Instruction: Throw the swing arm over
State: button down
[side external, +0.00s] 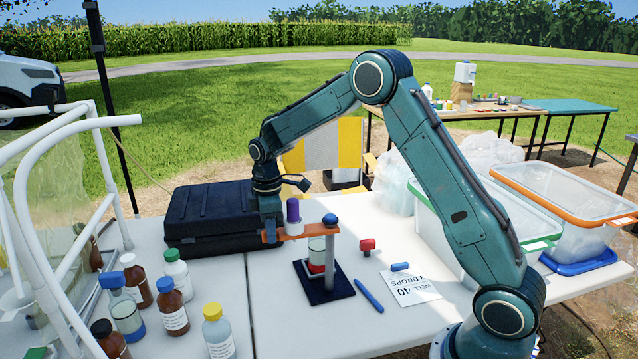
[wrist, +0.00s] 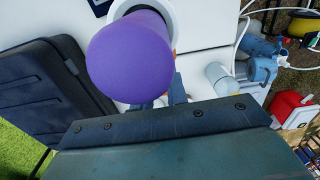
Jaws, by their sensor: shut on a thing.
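The orange swing arm (side external: 312,232) reaches left from a grey post (side external: 329,262) with a blue knob (side external: 330,219) on top. A white bottle or dropper with a purple cap (side external: 293,211) sits upright in the swing arm. The post stands on a dark base plate (side external: 325,291), with a clear vessel holding red liquid (side external: 316,257) beside it. My gripper (side external: 270,236) points down and is shut on the swing arm's outer left end. In the wrist view the purple cap (wrist: 130,57) fills the upper middle and hides most of the swing arm.
A black case (side external: 210,215) lies just behind and left of my gripper. Several capped bottles (side external: 173,306) stand at the front left. A blue pen (side external: 369,296), a red-capped piece (side external: 367,246) and a paper card (side external: 410,288) lie right of the stand. Clear bins stand further right.

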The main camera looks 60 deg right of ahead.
jog(key=shift+s+a+n, duration=0.45)
jog(key=shift+a+n, duration=0.05)
jog(key=shift+n, duration=0.1)
dwell(0.3)
jog(key=c, duration=1.3)
grip_release()
notch_tip(320, 180, up, 14)
jog(key=shift+f, duration=0.1)
